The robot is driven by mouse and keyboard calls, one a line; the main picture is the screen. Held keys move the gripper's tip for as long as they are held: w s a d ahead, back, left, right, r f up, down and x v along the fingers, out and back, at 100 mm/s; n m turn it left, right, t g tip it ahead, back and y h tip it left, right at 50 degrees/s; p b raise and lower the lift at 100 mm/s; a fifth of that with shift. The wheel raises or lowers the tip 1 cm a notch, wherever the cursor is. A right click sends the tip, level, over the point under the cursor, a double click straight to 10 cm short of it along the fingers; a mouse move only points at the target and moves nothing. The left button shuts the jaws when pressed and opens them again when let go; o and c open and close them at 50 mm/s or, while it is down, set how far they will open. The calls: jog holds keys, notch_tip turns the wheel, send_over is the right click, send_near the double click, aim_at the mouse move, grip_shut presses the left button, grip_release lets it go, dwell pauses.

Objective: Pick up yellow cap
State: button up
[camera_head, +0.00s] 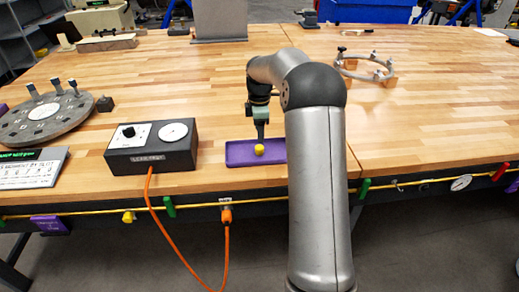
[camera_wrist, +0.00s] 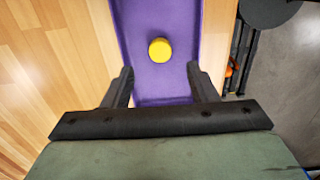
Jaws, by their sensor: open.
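The yellow cap (camera_head: 259,150) is a small round piece lying in a shallow purple tray (camera_head: 238,153) near the table's front edge. In the wrist view, the yellow cap (camera_wrist: 160,50) lies in the purple tray (camera_wrist: 178,92), ahead of my gripper (camera_wrist: 160,80) and roughly midway between the lines of its two fingers. The fingers are apart and nothing is between them. In the head view, my gripper (camera_head: 260,131) is over the tray, close behind the cap. The right part of the tray is hidden by my arm.
A black box with a dial (camera_head: 150,146) stands left of the tray, its orange cable hanging off the front. A round grey plate with pegs (camera_head: 45,118) is at the far left. A metal ring (camera_head: 364,67) sits at the back right. The right tabletop is mostly clear.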

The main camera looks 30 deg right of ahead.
aim_at(259, 147)
jog(key=shift+a+f+p, duration=0.1)
jog(key=shift+f+p, duration=0.8)
jog(key=shift+f, duration=2.6)
grip_shut()
